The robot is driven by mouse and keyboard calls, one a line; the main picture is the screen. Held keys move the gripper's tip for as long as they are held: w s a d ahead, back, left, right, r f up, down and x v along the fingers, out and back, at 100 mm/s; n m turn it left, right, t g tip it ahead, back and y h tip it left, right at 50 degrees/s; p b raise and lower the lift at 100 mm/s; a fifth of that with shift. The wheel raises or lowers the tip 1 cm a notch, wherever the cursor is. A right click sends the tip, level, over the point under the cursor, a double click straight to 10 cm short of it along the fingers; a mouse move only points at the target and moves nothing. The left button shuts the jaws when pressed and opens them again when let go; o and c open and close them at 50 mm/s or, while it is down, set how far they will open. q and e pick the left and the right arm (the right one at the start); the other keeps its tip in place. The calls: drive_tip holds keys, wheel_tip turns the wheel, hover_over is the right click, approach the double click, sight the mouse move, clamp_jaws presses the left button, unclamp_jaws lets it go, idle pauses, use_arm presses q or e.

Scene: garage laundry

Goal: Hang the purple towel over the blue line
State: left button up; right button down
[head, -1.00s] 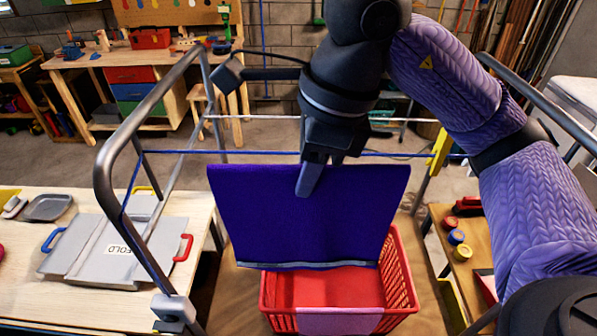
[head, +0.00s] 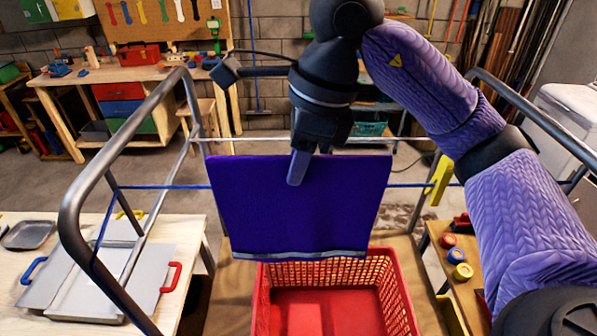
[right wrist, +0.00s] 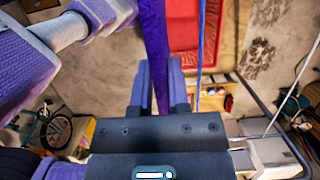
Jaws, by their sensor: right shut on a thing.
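My right gripper (head: 298,170) is shut on the top edge of the purple towel (head: 300,215). The towel hangs down flat and wide from it, with a pale stripe along its bottom edge. The blue line (head: 157,187) runs across the rack. In the head view the towel hides its middle stretch, and the towel's top edge shows above the line's level. In the right wrist view the towel (right wrist: 155,50) shows edge-on between the fingers (right wrist: 162,92), and the blue line (right wrist: 200,55) runs beside it with a gap. My left gripper is not in view.
A red basket (head: 262,300) stands below the towel. A grey metal rack frame (head: 75,195) rises on the left, and a yellow clip (head: 440,178) sits on the line at right. A white line (head: 255,139) runs farther back. A wooden table (head: 190,235) with a folding board is at left.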

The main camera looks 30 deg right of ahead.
drive_tip(key=w+d+f+b, duration=0.1)
drive_tip(key=f, duration=0.1)
drive_tip(key=w+d+f+b, duration=0.1)
drive_tip(key=w+f+b, duration=0.1)
drive_tip(key=w+d+f+b, duration=0.1)
drive_tip(key=f, duration=0.1)
drive_tip(key=shift+w+f, duration=0.3)
drive_tip(key=shift+f, duration=0.05)
drive_tip(key=shift+f+b, duration=0.9)
drive_tip(key=c, duration=0.5)
unclamp_jaws()
drive_tip(key=shift+r, duration=0.1)
drive_tip(key=v, duration=0.5)
drive_tip(key=shift+r, duration=0.15)
drive_tip(key=p+v, duration=0.2)
drive_tip(key=v, duration=0.2)
drive_tip(key=shift+r, duration=0.25)
